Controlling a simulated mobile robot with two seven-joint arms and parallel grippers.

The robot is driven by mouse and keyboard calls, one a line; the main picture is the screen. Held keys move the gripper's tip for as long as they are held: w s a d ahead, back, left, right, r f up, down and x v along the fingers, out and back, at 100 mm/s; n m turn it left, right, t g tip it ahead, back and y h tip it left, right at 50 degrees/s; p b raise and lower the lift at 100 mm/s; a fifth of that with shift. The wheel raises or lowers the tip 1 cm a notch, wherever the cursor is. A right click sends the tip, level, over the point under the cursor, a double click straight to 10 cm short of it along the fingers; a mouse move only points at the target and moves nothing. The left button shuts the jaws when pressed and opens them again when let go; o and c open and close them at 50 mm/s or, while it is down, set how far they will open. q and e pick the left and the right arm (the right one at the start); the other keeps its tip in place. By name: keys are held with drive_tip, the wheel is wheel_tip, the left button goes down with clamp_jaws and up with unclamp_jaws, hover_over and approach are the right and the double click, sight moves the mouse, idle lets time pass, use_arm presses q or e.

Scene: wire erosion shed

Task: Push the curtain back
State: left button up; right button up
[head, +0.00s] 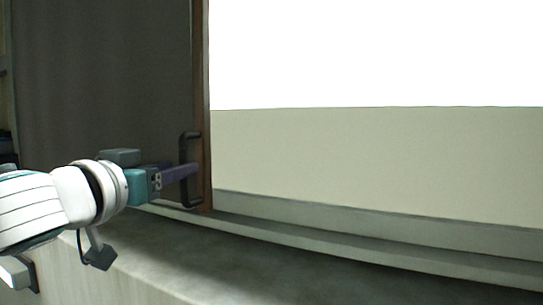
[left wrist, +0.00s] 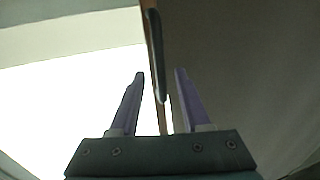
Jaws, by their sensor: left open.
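The dark grey curtain (head: 105,75) hangs at the left in the head view, with a brown upright bar (head: 203,100) along its right edge. A black handle (head: 184,190) is fixed by that bar. My left gripper (head: 190,170) reaches in from the left at the handle, its purple fingers overlapping it in the picture. In the left wrist view the left gripper (left wrist: 159,74) is open, and the black handle (left wrist: 154,35) shows between its two fingers. I cannot tell whether they touch it. The curtain (left wrist: 240,70) fills the right of that view. My right gripper is not in view.
A bright white opening (head: 375,50) lies right of the curtain, above a plain beige panel (head: 380,160). A grey sill or rail (head: 330,235) runs along the bottom to the right. The opening right of the bar looks clear.

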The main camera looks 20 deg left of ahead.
sight(184, 197)
use_arm(q)
drive_tip(key=shift+w+a+p, duration=0.2)
drive_tip(key=shift+w+p, duration=0.1)
drive_tip(key=shift+w, duration=1.3)
drive_tip(key=shift+c, duration=0.3)
clamp_jaws()
